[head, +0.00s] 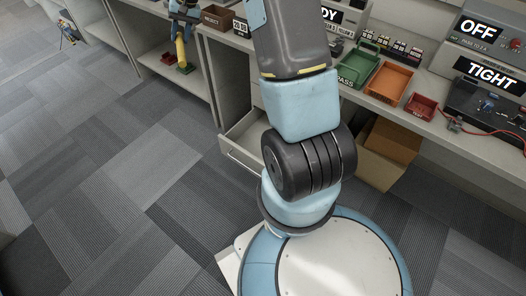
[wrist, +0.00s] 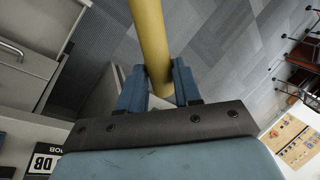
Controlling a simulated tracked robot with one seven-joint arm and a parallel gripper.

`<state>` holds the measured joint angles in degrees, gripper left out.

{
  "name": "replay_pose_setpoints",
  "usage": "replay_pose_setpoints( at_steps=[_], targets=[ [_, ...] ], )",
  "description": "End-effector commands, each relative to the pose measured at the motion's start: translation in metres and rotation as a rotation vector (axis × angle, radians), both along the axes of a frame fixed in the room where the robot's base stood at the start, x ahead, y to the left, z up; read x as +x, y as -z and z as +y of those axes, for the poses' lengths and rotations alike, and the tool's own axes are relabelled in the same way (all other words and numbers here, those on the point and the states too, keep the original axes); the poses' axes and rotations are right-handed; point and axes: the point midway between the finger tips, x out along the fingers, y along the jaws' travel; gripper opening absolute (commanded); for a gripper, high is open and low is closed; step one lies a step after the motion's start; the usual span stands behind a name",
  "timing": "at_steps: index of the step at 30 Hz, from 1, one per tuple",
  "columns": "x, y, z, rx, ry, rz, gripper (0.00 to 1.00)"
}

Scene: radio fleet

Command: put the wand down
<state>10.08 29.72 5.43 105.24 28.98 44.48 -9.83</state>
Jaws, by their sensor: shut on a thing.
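The wand is a yellow rod (head: 181,50) that hangs down from my gripper (head: 183,17) at the top left of the head view. Its dark lower end is near a low shelf; I cannot tell if it touches. In the wrist view my gripper's blue fingers (wrist: 158,92) are shut on the yellow rod (wrist: 150,38), which runs up out of the picture. Part of the rod between the fingers is hidden.
A bench (head: 435,122) carries a green tray (head: 357,68), an orange tray (head: 389,83) and a red tray (head: 421,106). An open drawer (head: 240,150) and a cardboard box (head: 388,152) are below. The carpet (head: 90,190) at left is clear.

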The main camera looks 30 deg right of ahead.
Motion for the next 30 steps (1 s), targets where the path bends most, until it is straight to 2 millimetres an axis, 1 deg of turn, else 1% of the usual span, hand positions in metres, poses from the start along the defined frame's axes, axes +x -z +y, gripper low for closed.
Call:
replay_pose_setpoints(
  at_steps=[1,7,8,11,14,15,17,18,20,21,26,27,29,30],
  targets=[
    [0.0,0.0,-0.004,0.0,0.005,0.0,0.02],
    [0.0,0.002,-0.011,-0.001,0.015,0.001,0.02],
    [0.0,0.005,-0.013,-0.002,0.014,0.003,0.02],
    [-0.001,0.023,-0.022,-0.012,0.011,0.009,0.02],
    [-0.004,0.057,-0.038,-0.031,0.0,0.017,0.02],
    [-0.006,0.074,-0.046,-0.043,-0.01,0.022,0.02],
    [-0.01,0.102,-0.058,-0.06,-0.029,0.027,0.02],
    [-0.013,0.121,-0.067,-0.072,-0.042,0.03,0.02],
    [-0.019,0.149,-0.079,-0.092,-0.067,0.033,0.02],
    [-0.024,0.167,-0.086,-0.105,-0.084,0.036,0.02],
    [-0.047,0.239,-0.114,-0.161,-0.171,0.041,0.02],
    [-0.054,0.257,-0.12,-0.177,-0.196,0.042,0.02],
    [-0.066,0.284,-0.128,-0.199,-0.237,0.042,0.02],
    [-0.075,0.302,-0.133,-0.215,-0.266,0.043,0.02]
  ],
)
